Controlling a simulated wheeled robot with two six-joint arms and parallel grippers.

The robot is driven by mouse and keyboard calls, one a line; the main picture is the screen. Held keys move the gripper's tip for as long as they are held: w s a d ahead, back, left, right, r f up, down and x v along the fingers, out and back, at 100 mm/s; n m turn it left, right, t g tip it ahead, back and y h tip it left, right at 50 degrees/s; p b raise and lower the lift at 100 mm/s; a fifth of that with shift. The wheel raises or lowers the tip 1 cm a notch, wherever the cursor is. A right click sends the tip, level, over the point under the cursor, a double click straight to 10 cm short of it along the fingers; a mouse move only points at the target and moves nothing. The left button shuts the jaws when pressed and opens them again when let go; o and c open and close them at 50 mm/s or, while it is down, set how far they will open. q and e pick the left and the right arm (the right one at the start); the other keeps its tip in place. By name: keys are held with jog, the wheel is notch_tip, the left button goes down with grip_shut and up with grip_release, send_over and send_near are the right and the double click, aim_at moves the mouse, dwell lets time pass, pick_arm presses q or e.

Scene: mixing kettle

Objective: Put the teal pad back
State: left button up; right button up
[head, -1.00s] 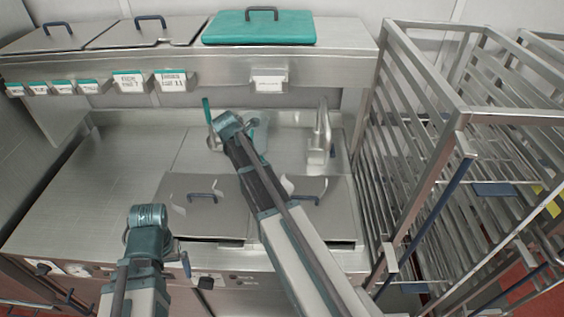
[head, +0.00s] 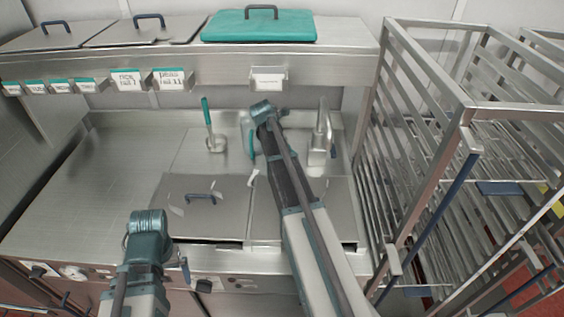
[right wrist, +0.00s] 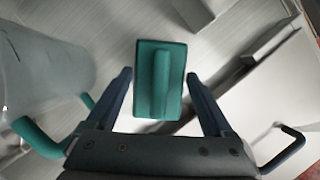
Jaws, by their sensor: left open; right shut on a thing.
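The teal pad (right wrist: 160,80), a block with a raised grip along its top, is between the two fingers of my right gripper (right wrist: 162,82) in the right wrist view. My right gripper is shut on it. In the head view my right gripper (head: 262,108) is over the rear of the steel worktop, and its arm and wrist hide most of the pad there. My left gripper (head: 149,222) is open at the worktop's front edge, and its fingertips are hard to make out.
A clear jug (right wrist: 40,75) with a teal handle is close on the left in the right wrist view. A teal lid (head: 258,30) lies on the shelf. A rack (head: 430,150) stands right.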

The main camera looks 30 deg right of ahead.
jog(key=shift+f+b, duration=2.3)
jog(key=shift+f, duration=0.1)
jog(key=shift+f, duration=0.15)
jog(key=o, duration=0.9)
jog(key=shift+r, duration=0.25)
jog(key=shift+a+r+p, duration=0.2)
jog(key=shift+r+p, duration=0.35)
jog(key=p+v, duration=0.6)
jog(key=shift+s+a+r, duration=0.1)
jog(key=shift+a+r, duration=0.1)
